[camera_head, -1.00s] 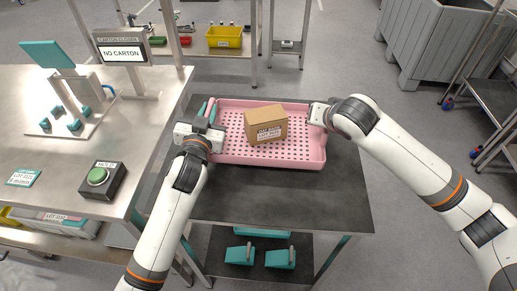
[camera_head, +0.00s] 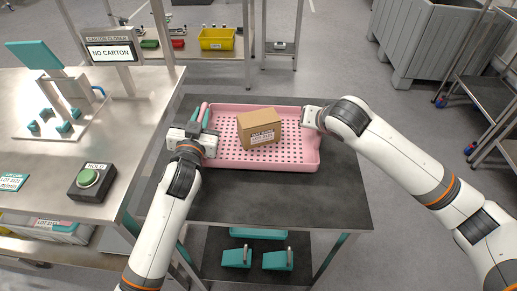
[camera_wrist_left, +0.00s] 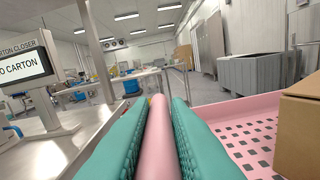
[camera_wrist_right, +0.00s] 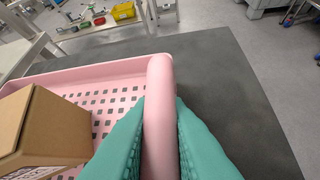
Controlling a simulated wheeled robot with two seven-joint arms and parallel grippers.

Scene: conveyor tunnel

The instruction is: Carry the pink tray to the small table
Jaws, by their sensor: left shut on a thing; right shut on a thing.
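The pink tray (camera_head: 225,157) with a perforated floor is over a small dark-topped table (camera_head: 280,200); I cannot tell whether it touches the top. A brown carton (camera_head: 259,127) stands inside it, and the carton also shows in the right wrist view (camera_wrist_right: 45,125). My left gripper (camera_head: 206,128) is shut on the tray's left rim; the left wrist view shows the pink rim (camera_wrist_left: 158,140) between the teal fingers. My right gripper (camera_head: 311,118) is shut on the tray's right rim, seen between its fingers in the right wrist view (camera_wrist_right: 158,120).
A steel bench (camera_head: 110,150) with a "NO CARTON" display (camera_head: 110,52) and a green button (camera_head: 88,178) stands at left. A yellow bin (camera_head: 217,39) is on the rear shelf. A grey container (camera_head: 430,45) and a cart (camera_head: 490,95) stand at right. The table's front part is bare.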

